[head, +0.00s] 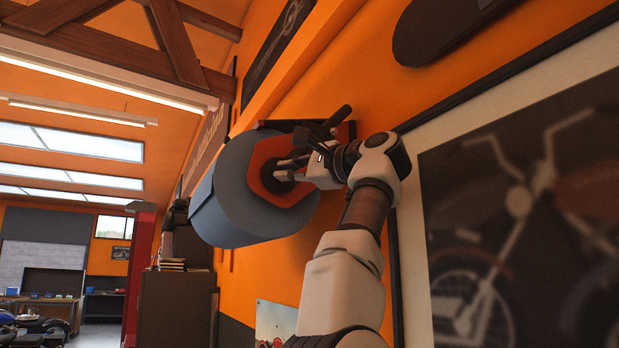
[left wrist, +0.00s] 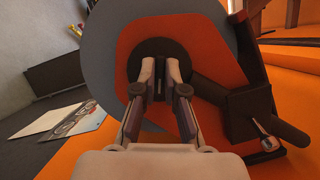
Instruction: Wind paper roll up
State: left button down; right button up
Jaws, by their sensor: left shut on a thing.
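A large blue-grey paper roll (head: 228,195) hangs on the orange wall in a holder with an orange end plate (head: 268,163). The plate also shows in the left wrist view (left wrist: 206,62), in front of the roll's grey end (left wrist: 111,60). My left gripper (head: 277,170) reaches the plate's centre. In the left wrist view its fingertips (left wrist: 160,66) are close together on the dark round hub (left wrist: 150,48), shut on its middle part, which the fingers partly hide. A dark handle (head: 338,117) sticks out beside the plate, apart from the fingers. My right gripper is out of view.
A framed motorcycle picture (head: 520,200) hangs on the wall right of my arm. A dark oval board (head: 440,30) is above. A dark cabinet (head: 177,305) stands beyond the roll. A poster (head: 276,322) is below it.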

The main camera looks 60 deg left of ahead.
pick_arm(q)
jog(key=shift+r+n+h+p, duration=0.35)
jog(key=shift+n+h+p, duration=0.05)
jog(key=shift+n+p, duration=1.05)
jog(key=shift+n, duration=0.25)
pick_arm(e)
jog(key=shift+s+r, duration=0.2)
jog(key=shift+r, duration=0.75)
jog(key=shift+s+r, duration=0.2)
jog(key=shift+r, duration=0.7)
pick_arm(q)
jog(key=shift+f, duration=0.1)
